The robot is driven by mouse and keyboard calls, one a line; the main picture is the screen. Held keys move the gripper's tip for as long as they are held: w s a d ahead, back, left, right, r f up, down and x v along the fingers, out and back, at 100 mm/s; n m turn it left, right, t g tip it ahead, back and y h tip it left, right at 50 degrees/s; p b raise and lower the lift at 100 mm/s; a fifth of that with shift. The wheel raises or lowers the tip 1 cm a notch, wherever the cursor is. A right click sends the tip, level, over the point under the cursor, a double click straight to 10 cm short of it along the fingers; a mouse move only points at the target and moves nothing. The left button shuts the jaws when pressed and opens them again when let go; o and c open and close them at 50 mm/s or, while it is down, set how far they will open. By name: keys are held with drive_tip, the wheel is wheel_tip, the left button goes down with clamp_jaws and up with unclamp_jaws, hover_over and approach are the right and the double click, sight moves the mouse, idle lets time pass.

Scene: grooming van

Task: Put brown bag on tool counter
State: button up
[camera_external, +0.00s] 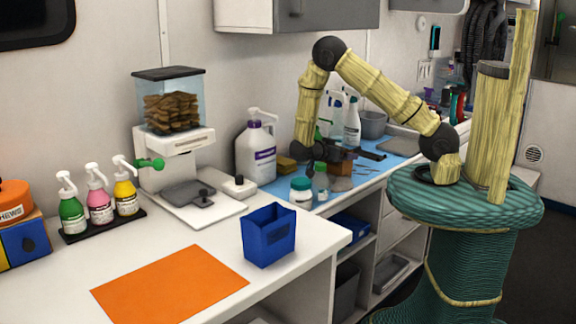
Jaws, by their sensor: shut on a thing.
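My gripper (348,157) is low over the blue-matted counter (372,170) along the back wall. It is shut on a small brown thing just below it, which I take to be the brown bag (341,177). The bag is partly hidden by the dark gripper body. I cannot tell whether its underside touches the blue mat or hangs just above it.
A large white jug (255,150), a yellow-brown block (287,165), spray bottles (351,122) and a grey tub (373,124) stand behind. A blue bin (269,235) and orange mat (170,286) are on the near counter.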

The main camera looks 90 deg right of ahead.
drive_tip(key=o, duration=0.9)
drive_tip(key=shift+o, duration=0.2)
drive_tip(key=shift+r, duration=0.1)
drive_tip(key=v, duration=1.2)
drive_tip(key=shift+r, duration=0.1)
